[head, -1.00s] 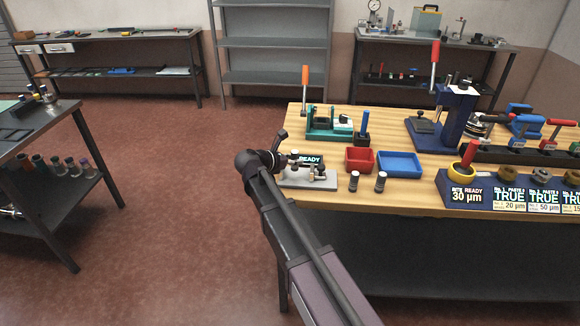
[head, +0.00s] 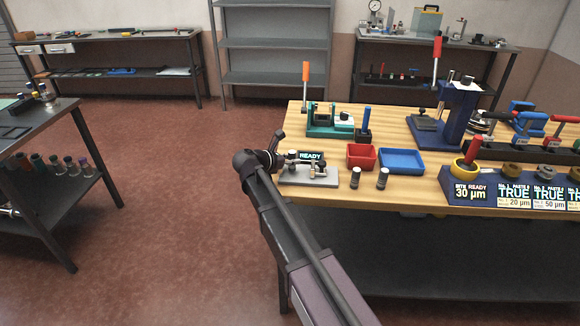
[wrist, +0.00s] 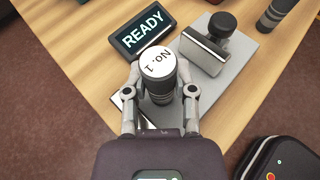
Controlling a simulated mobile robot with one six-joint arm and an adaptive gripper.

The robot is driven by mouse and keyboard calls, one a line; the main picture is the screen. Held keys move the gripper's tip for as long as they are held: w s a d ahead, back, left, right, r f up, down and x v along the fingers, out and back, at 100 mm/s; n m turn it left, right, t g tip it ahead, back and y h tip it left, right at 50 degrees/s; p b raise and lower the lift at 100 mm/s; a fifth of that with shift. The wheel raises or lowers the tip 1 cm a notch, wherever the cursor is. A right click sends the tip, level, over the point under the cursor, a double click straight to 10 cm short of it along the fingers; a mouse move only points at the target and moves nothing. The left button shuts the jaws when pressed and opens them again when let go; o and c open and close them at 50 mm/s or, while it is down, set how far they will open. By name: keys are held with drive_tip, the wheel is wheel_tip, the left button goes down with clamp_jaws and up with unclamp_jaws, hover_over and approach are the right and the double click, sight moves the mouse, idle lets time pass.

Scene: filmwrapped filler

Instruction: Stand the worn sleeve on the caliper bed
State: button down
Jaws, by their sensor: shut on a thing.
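My gripper (wrist: 162,92) is shut on a dark sleeve (wrist: 158,64) with a white top marked "No. 1", gripping it from both sides. The sleeve looks upright in the wrist view, over the front part of the grey caliper bed (wrist: 236,80). I cannot tell whether its base touches the bed. A dark display (wrist: 143,30) reading "READY" and a block with a dark knob (wrist: 207,45) are beside it. In the head view the bed (head: 318,181) is at the table's left front corner, with my gripper (head: 290,166) over it and the held sleeve hard to make out.
Two dark sleeves (head: 355,178) (head: 382,179) stand right of the bed. Behind them are a red tray (head: 361,165) and a blue tray (head: 401,171). A blue press (head: 458,115) and a labelled rack (head: 475,200) are farther right. Bare wood lies around the standing sleeves.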

drive_tip(key=shift+f, duration=0.45)
drive_tip(key=shift+f+b, duration=0.2)
drive_tip(key=shift+b, duration=0.2)
drive_tip(key=c, duration=0.7)
unclamp_jaws()
drive_tip(key=shift+r, duration=0.1)
drive_tip(key=shift+r, duration=0.15)
drive_tip(key=shift+s+a+r+p, duration=0.15)
drive_tip(key=shift+a+p, duration=0.05)
drive_tip(key=shift+p, duration=0.2)
drive_tip(key=shift+p+v, duration=2.1)
drive_tip(key=shift+v, duration=3.6)
drive_tip(key=shift+d, duration=0.1)
